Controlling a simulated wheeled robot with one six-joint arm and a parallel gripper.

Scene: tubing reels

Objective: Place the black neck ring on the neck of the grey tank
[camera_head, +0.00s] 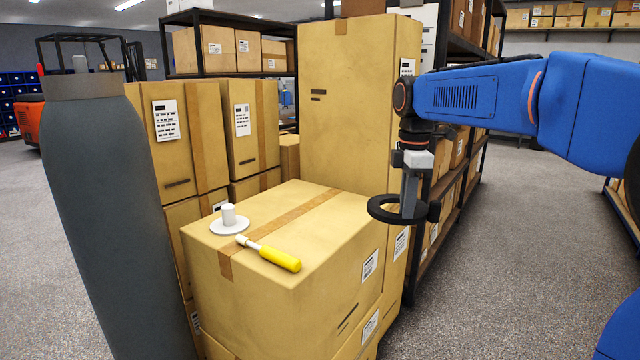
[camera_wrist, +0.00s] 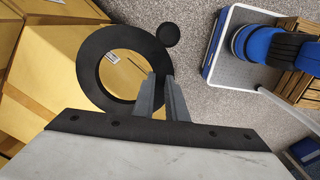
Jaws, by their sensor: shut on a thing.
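My gripper (camera_head: 410,195) is shut on the black neck ring (camera_head: 381,215) and holds it in the air, roughly level, near the right edge of the carton stack. In the wrist view, the fingers (camera_wrist: 161,88) meet the right side of the ring (camera_wrist: 88,72), and its round opening is empty. A small black disc (camera_wrist: 168,34) shows beside the ring; I cannot tell whether it is joined to it. The tall grey tank (camera_head: 120,215) stands upright at the far left of the head view, well apart from the ring.
A carton (camera_head: 330,250) between tank and gripper carries a white flanged piece (camera_head: 229,222) and a yellow-handled tool (camera_head: 272,256). A taller carton (camera_head: 345,110) stands behind, with shelving beyond it. Stacked cartons (camera_head: 175,130) stand close behind the tank. Open floor (camera_head: 510,260) lies at right.

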